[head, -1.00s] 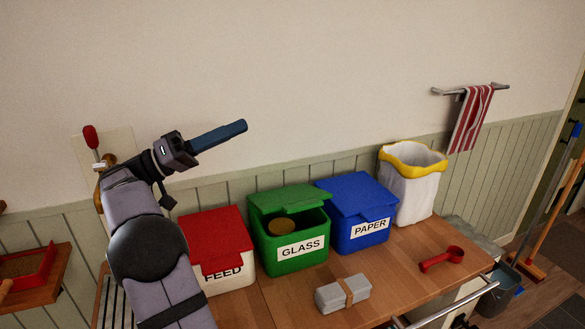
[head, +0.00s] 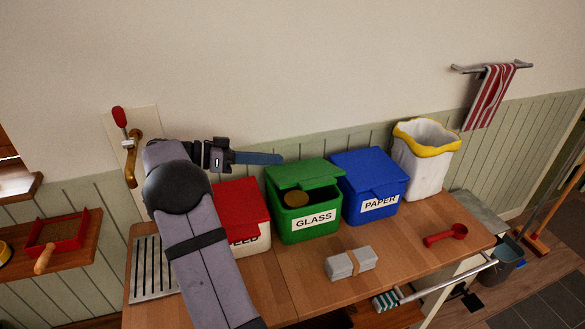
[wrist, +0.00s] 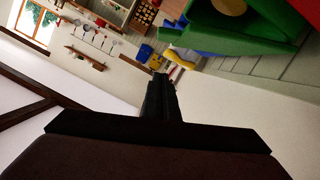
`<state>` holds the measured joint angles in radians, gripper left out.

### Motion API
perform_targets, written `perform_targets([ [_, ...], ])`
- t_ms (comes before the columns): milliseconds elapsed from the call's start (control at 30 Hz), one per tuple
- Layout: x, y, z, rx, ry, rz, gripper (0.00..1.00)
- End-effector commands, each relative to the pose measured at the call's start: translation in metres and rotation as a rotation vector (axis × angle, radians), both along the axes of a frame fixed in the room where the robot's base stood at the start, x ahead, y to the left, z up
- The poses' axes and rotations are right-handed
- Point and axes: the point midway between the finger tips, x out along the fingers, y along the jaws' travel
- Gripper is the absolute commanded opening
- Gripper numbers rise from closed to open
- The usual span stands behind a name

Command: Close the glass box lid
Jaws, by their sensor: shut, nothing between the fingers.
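The green glass box (head: 305,228), labelled GLASS, stands on the wooden worktop between the red-lidded box and the blue box. Its green lid (head: 305,172) is partly open: it covers the back, and a gap at the front shows a round brownish-gold thing (head: 296,199) inside. My gripper (head: 280,159) is shut and empty, just behind and left of the lid's back left corner in the picture; whether it touches the lid I cannot tell. In the wrist view the green box (wrist: 205,38) is at the upper right, and my shut fingers (wrist: 160,82) point up the middle.
The red-lidded FEED box (head: 240,205) is close on the left, partly hidden by my arm. The blue PAPER box (head: 368,185) and a white bin with yellow rim (head: 425,160) stand right.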

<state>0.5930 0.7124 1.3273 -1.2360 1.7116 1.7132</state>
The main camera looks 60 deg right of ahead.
Motion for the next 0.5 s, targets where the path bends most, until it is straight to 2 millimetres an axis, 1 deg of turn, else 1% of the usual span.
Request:
perform_targets([
  [167,-0.012,-0.010,-0.001,0.001,0.002,-0.002,0.00],
  [267,-0.024,-0.019,-0.003,0.001,0.004,-0.003,0.00],
  [500,-0.057,-0.046,-0.012,0.003,0.004,-0.004,0.00],
])
